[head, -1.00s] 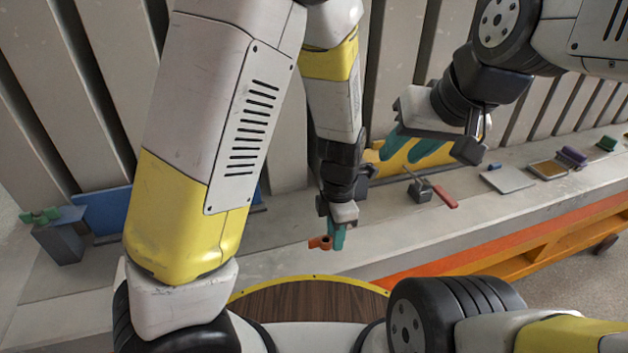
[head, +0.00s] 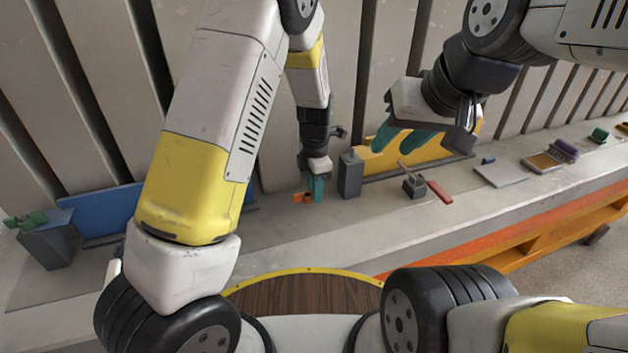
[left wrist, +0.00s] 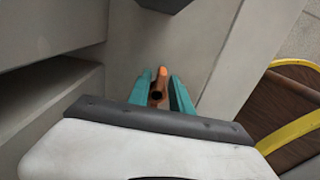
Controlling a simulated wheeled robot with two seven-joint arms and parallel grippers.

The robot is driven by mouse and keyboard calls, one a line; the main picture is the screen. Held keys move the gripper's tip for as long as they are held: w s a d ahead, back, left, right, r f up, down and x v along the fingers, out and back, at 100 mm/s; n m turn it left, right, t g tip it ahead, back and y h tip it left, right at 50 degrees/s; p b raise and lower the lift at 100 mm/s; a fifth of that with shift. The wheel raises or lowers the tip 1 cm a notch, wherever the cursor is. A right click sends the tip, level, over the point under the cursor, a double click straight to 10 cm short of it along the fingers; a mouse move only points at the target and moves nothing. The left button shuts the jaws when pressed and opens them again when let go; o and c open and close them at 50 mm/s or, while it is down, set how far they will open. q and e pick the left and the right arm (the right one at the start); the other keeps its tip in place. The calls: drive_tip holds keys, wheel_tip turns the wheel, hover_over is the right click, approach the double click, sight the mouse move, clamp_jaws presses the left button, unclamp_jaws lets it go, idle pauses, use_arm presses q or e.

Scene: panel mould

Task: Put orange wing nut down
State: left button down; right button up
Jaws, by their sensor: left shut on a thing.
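The orange wing nut (head: 302,197) is at the fingertips of my left gripper (head: 316,188), over the grey ledge near the wall. In the left wrist view the orange wing nut (left wrist: 159,86) sits between the two teal fingers of my left gripper (left wrist: 162,92), which is shut on it. Its dark round hole shows there. I cannot tell whether it touches the ledge. My right gripper (head: 396,140) is higher and to the right, with its two teal fingers apart and nothing seen between them.
A dark grey block (head: 350,177) stands just right of my left gripper. A green wing nut (head: 28,219) sits on another grey block (head: 48,246) at far left. A small dark block (head: 414,186) and a red-handled tool (head: 440,192) lie right. The ledge (head: 270,225) in front is clear.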

use_arm(q)
drive_tip(key=shift+f, duration=1.7)
drive_tip(key=shift+f, duration=0.1)
drive_tip(key=c, duration=1.2)
unclamp_jaws()
drive_tip(key=shift+o, duration=0.2)
